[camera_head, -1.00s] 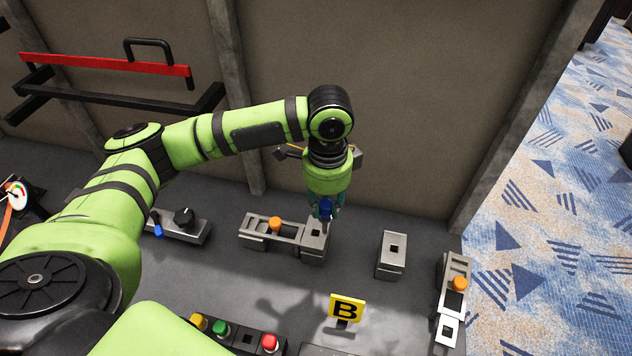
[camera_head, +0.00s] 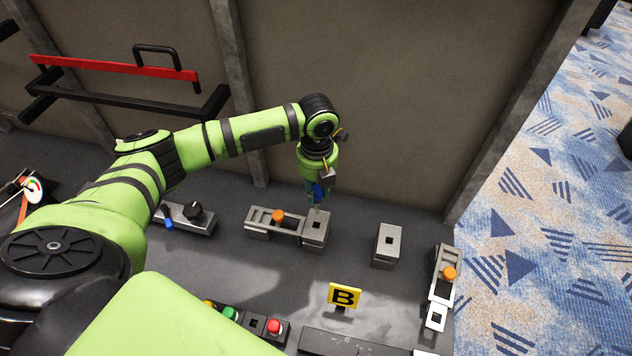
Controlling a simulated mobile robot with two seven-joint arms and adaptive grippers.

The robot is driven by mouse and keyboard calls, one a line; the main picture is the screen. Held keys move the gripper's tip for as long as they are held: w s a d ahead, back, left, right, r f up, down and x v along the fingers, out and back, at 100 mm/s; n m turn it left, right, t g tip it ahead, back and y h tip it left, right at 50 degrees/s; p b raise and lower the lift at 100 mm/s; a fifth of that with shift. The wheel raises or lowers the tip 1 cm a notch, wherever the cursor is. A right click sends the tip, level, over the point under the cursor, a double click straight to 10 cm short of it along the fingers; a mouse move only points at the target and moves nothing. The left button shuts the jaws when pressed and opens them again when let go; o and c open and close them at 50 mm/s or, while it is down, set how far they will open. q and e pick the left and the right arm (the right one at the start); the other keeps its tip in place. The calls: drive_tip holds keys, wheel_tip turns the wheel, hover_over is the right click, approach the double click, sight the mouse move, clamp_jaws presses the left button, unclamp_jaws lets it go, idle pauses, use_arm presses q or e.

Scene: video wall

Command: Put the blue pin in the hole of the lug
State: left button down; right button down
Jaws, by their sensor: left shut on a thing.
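My left gripper (camera_head: 317,200) points down and is shut on the blue pin (camera_head: 319,192). The gripper partly hides the pin. In the picture they show at the rear edge of a grey block (camera_head: 316,240) with a square hole, joined to a slide with an orange knob. The pin's lower end shows behind that hole; I cannot tell its height or whether it touches the block. A separate grey block (camera_head: 386,245) with a square hole stands to the right. I cannot tell which block is the lug. My right gripper is not in view.
A yellow B sign (camera_head: 344,297) stands in front. An orange-knobbed slide (camera_head: 445,268) is at the right edge. Coloured buttons (camera_head: 274,327) sit at front. A red bar (camera_head: 115,69) is on the wall.

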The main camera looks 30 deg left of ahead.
sight(316, 202)
use_arm(q)
drive_tip(key=shift+a+f+m, duration=0.1)
drive_tip(key=shift+f+m, duration=0.05)
drive_tip(key=shift+m, duration=0.35)
drive_tip(key=shift+f, duration=0.2)
wheel_tip(316, 202, down, 4)
drive_tip(key=b, duration=0.5)
drive_tip(key=shift+f, duration=0.25)
drive_tip(key=shift+r, duration=0.1)
drive_tip(key=shift+f+p, duration=0.35)
drive_tip(key=shift+f, duration=0.05)
drive_tip(key=shift+f, duration=0.2)
idle(0.5)
drive_tip(key=shift+f+b, duration=0.3)
drive_tip(key=shift+f, duration=0.2)
